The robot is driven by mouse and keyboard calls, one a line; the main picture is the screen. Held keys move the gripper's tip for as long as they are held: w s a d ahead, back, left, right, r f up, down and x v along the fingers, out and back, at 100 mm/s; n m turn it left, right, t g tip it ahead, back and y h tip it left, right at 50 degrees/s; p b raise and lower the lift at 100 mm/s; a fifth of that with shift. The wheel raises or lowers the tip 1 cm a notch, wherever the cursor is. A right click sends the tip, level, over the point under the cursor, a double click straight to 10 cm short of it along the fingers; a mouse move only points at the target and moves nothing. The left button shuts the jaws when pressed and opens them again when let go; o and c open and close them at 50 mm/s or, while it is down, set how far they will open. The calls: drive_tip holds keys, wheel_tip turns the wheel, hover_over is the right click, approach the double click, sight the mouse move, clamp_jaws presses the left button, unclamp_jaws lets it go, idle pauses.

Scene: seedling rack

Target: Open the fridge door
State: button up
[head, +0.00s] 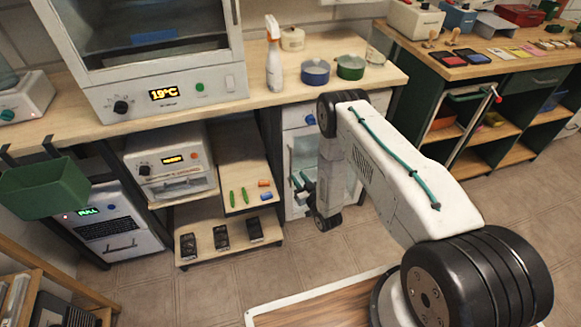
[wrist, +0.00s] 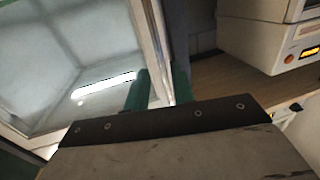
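The fridge (head: 298,115) is a white cabinet under the counter with a blue knob and a glass door (head: 302,150). The door looks closed in the head view; my arm covers part of it. In the wrist view the glass door (wrist: 70,50) fills the left, with its pale frame (wrist: 150,40) running down between my fingers. My gripper (head: 302,182) is at the left part of the door front. Its teal fingers stand apart in the wrist view (wrist: 160,90).
Left of the fridge is an open shelf (head: 240,205) with cucumbers, small blocks and black devices. A white device (head: 170,160) stands beside it, and the counter (head: 255,100) is above. The tiled floor (head: 225,290) in front is free, with a wood-topped surface (head: 310,305) nearer me.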

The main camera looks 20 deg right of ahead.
drive_tip(key=w+a, duration=0.1)
drive_tip(key=w, duration=0.6)
drive_tip(key=shift+w+a, duration=0.15)
drive_tip(key=shift+a, duration=0.1)
clamp_jaws()
